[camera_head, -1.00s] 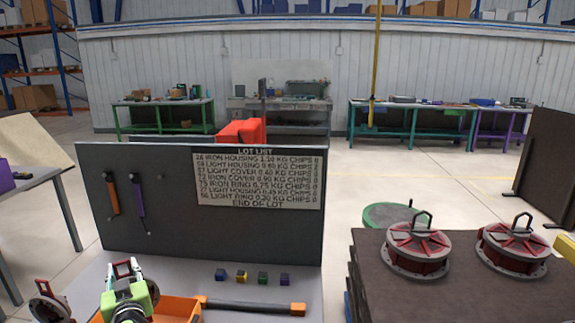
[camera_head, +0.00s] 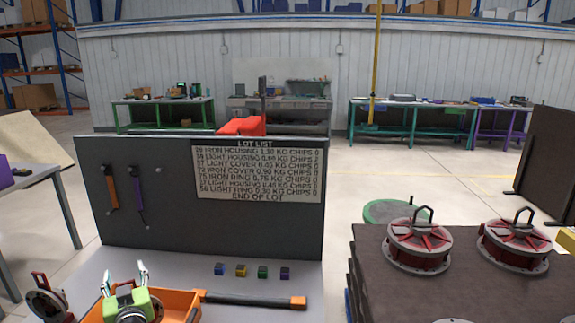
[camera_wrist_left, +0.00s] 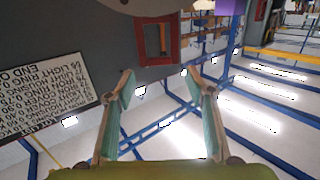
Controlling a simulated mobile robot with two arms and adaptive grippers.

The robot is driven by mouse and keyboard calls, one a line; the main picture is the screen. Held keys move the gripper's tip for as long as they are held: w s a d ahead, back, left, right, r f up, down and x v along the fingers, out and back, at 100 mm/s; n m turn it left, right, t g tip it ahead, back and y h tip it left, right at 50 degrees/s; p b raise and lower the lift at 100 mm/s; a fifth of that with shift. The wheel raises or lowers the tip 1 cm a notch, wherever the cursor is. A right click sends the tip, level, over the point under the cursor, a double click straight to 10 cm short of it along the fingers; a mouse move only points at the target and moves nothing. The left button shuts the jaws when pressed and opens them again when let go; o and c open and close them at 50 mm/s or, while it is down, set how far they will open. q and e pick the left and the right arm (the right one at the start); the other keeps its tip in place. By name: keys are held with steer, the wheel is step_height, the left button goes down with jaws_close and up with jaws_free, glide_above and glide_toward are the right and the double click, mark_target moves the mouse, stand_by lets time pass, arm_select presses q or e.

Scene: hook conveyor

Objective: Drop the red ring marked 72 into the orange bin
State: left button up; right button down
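The orange bin (camera_head: 178,303) is at the bottom left, in front of the grey lot board. My left gripper (camera_head: 126,274) is over its left part, fingers pointing up in the head view. In the left wrist view its fingers (camera_wrist_left: 158,85) are spread with nothing between their tips. A red square loop (camera_wrist_left: 143,42) on a grey round part (camera_wrist_left: 150,5) shows beyond the fingers, apart from them. No number 72 is readable on any part, so I cannot tell which is the red ring. My right gripper is out of view.
The lot board (camera_head: 220,228) stands behind the bin. Several small cubes (camera_head: 241,271) and a dark bar with orange ends (camera_head: 245,299) lie right of it. A part with a red handle (camera_head: 45,300) is at far left. Red round housings (camera_head: 418,243) stand on the right table.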

arm_select(q)
steer(key=shift+f, duration=0.3)
steer(key=v, duration=1.2)
steer(key=shift+r, duration=0.25)
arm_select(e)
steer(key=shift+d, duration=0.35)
